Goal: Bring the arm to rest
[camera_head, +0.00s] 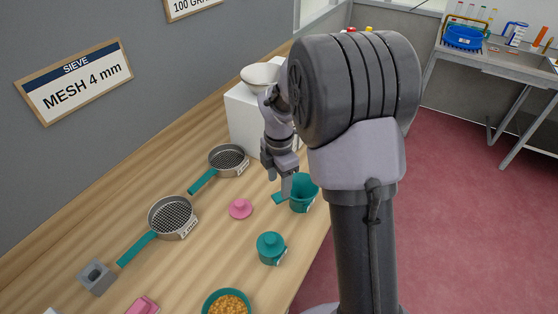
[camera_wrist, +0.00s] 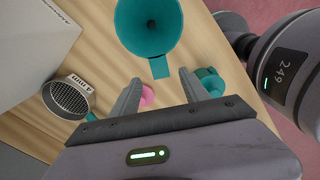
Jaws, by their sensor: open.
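My gripper (camera_head: 285,190) is low over the right edge of the wooden table, with my arm reaching in from the right. In the wrist view my gripper (camera_wrist: 160,77) has its two fingers spread apart with nothing held between them. An open teal cup (camera_head: 305,194) stands just beside the fingers, its flat handle pointing left. The same teal cup (camera_wrist: 148,22) lies ahead of the fingertips in the wrist view, its handle tab toward the gap between them. I cannot tell whether a finger touches the handle.
A white box (camera_head: 243,122) with a pale bowl (camera_head: 258,76) on top stands behind my gripper. Red floor lies right.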

